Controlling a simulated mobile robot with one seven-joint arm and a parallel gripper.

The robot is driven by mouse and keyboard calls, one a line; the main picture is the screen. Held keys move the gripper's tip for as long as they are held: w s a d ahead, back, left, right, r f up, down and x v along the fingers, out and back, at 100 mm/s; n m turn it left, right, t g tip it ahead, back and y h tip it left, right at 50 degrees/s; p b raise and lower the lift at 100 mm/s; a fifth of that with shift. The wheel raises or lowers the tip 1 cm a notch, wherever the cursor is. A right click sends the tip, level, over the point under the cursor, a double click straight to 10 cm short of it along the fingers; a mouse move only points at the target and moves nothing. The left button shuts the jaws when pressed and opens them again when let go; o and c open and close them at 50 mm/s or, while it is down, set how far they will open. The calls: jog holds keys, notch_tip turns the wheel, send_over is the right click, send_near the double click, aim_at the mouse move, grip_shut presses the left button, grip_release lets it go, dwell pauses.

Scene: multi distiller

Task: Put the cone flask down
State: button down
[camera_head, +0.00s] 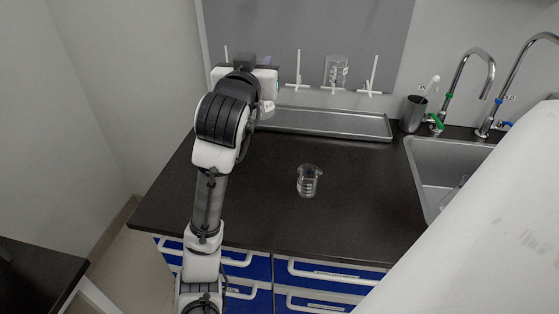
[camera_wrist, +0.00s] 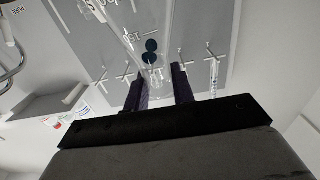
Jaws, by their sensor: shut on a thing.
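My gripper (camera_wrist: 159,82) is shut on the cone flask (camera_wrist: 150,68), a clear glass vessel with dark graduation marks, in the wrist view. The flask lies between the two dark fingers and extends up past the top edge of that picture. The wrist view looks upside down, as the marks are inverted. In the head view my arm reaches over the left part of the dark counter (camera_head: 250,195) towards the back wall. My arm hides the fingers and the flask there, so the flask's height above the counter cannot be told.
A small glass beaker (camera_head: 308,182) stands mid-counter. A grey tray (camera_head: 330,122) lies along the back, below a peg board (camera_head: 365,40) holding another glass vessel (camera_head: 336,70). A dark cup (camera_head: 413,112) and the sink (camera_head: 450,160) are at right. The counter around the beaker is clear.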

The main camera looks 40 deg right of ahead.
notch_tip(320, 180, down, 20)
jog(key=shift+r, duration=0.25)
jog(key=shift+f, duration=0.1)
jog(key=c, duration=1.2)
grip_release()
jog(key=shift+o, duration=0.2)
